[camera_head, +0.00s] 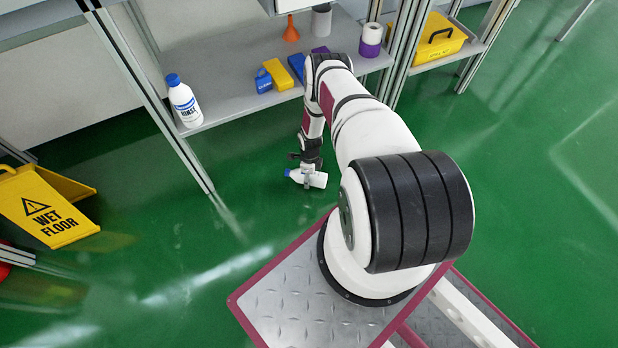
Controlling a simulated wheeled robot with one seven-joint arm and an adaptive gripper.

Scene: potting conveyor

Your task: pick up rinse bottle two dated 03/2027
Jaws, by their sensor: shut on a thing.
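A white bottle with a blue cap (318,180) lies on its side, held in my gripper (306,178), which is shut on it over the green floor. Its cap points left. I cannot tell whether it touches the floor, and its label and date do not show. A second white bottle with a blue cap, marked RINSE (185,104), stands upright on the left end of the grey shelf. Its date is too small to read.
The grey shelf (235,88) also bears a yellow block (280,74), a blue padlock-like thing (263,82), an orange funnel (291,31) and a purple-and-white roll (371,38). A yellow toolbox (437,40) is at upper right. Green floor is open at right.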

